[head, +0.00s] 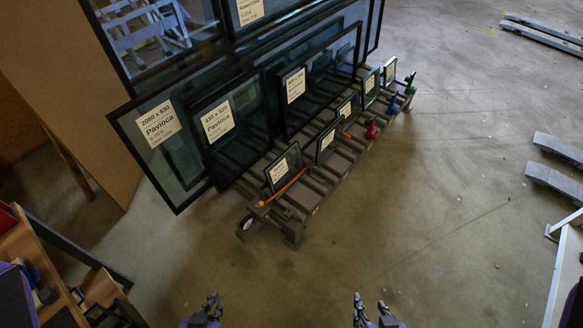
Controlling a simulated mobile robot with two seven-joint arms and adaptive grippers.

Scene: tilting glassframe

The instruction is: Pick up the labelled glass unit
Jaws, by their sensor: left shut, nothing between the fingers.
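Several glass units with cream paper labels stand leaning on a low dark rack. Large ones at the back left include a pane labelled "2060 x 630 Pavloca" (180,165) and a pane labelled "Pavloca" (245,145). Small labelled units stand along the front, among them the nearest small unit (290,163), one beyond it (318,150) and one at the far end (389,72). My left gripper (211,304) is shut and empty at the bottom edge, well short of the rack. My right gripper (371,303) is open and empty at the bottom edge, its fingers apart.
The rack (292,207) has an orange-tipped rod, a red piece (372,130) and a blue piece (394,104) along its front. Wooden furniture (50,270) is at lower left. Grey beams (555,179) lie at right. The concrete floor (420,210) between is clear.

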